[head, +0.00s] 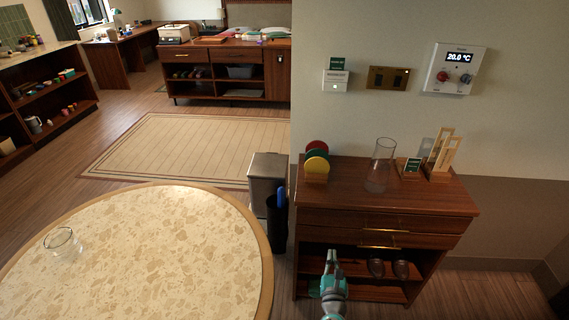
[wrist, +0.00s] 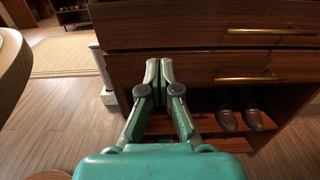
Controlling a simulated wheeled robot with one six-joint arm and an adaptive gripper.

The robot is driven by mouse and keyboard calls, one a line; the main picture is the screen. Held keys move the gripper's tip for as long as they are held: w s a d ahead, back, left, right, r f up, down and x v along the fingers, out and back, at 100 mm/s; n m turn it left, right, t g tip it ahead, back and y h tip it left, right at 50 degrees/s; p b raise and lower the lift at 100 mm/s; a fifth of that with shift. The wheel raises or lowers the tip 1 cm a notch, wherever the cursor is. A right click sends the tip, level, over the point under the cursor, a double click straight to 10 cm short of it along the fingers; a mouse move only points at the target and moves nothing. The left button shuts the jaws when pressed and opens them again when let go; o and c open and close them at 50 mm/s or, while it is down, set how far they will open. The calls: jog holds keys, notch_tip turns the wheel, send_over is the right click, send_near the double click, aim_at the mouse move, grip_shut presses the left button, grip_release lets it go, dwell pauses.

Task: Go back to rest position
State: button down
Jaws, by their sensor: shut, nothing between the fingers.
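My gripper (head: 331,257) is at the bottom of the head view, in front of the wooden cabinet (head: 450,199). In the wrist view my gripper (wrist: 159,72) has its fingertips together with nothing between them. They appear in front of the cabinet's drawer fronts (wrist: 205,72). I cannot tell whether the fingertips touch the cabinet. Both drawers look closed, with brass handles.
A metal bin (head: 267,170) stands beside the cabinet. A glass carafe (head: 380,165), coloured discs (head: 317,165) and a wooden rack (head: 441,155) stand on top. Shoes (wrist: 228,119) sit on the lower shelf.

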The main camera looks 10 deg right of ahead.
jog(key=s+a+n+y, duration=0.3)
jog(key=s+n, duration=1.7)
jog(key=s, duration=0.9)
jog(key=s+a+r+n+g+y, duration=0.1)
jog(key=s+r+n, duration=0.6)
jog(key=s+n, duration=0.2)
jog(key=s+a+r+n+g+y, duration=0.1)
jog(key=s+a+r+n, duration=0.1)
jog(key=s+r+n, duration=0.5)
jog(key=s+n, duration=0.3)
jog(key=shift+s+a+r+g, duration=0.2)
jog(key=shift+s+r+g, duration=0.1)
jog(key=shift+s, duration=0.1)
